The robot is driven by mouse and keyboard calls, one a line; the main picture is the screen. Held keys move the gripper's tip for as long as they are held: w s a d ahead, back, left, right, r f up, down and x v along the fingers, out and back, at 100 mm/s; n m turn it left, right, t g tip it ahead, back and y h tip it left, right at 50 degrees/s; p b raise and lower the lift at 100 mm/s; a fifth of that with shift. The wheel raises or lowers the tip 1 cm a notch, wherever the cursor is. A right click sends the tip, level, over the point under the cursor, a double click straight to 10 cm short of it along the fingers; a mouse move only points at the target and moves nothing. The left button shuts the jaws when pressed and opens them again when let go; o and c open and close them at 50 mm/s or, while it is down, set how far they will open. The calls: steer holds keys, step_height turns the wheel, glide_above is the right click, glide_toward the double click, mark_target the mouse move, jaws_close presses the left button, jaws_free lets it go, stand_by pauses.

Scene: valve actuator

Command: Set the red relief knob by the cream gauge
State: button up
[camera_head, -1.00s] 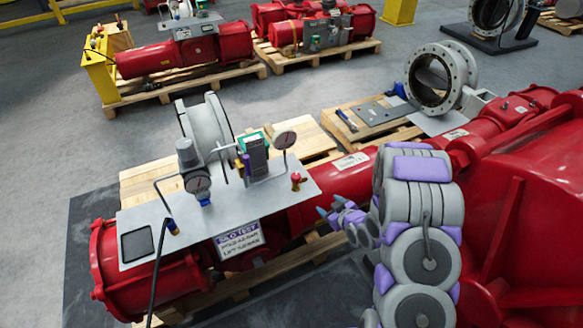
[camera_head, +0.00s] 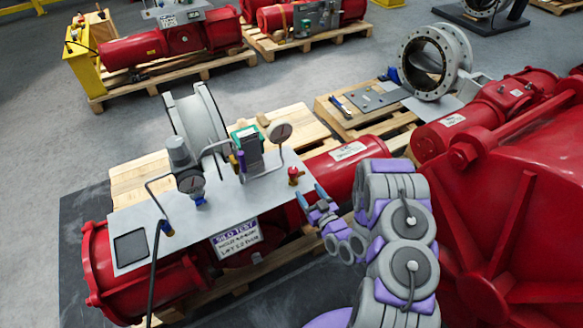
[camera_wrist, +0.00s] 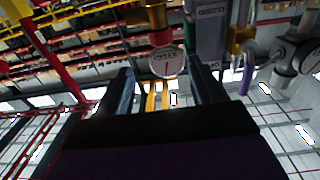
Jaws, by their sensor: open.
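The red relief knob (camera_head: 294,171) stands on a brass fitting near the right end of the grey panel (camera_head: 140,213). The round cream gauge (camera_head: 280,132) is on a bent tube just behind and left of it. My gripper (camera_head: 311,193) is open, just right of and in front of the knob, with its fingers pointing toward it. I see no contact.
A green-topped box (camera_head: 247,145), a grey regulator with a dark gauge (camera_head: 191,184) and a large flanged ring (camera_head: 196,117) share the panel area. A white sign (camera_head: 236,239) hangs at the front edge. A large red housing (camera_head: 510,210) fills the right side.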

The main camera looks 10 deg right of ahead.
mark_target(290, 168)
steer(key=b+x, duration=0.2)
steer(key=x, duration=1.2)
steer(key=shift+a, duration=0.1)
steer(key=c, duration=1)
steer(key=shift+o, duration=0.2)
steer(key=shift+n+y, duration=0.5)
steer(key=shift+y, duration=0.1)
steer(key=shift+n+g+y, duration=0.5)
steer(key=shift+y, duration=0.2)
steer(key=shift+s+a+n+g+y, duration=0.2)
steer(key=shift+n+g+y, duration=0.15)
steer(key=shift+y, duration=0.25)
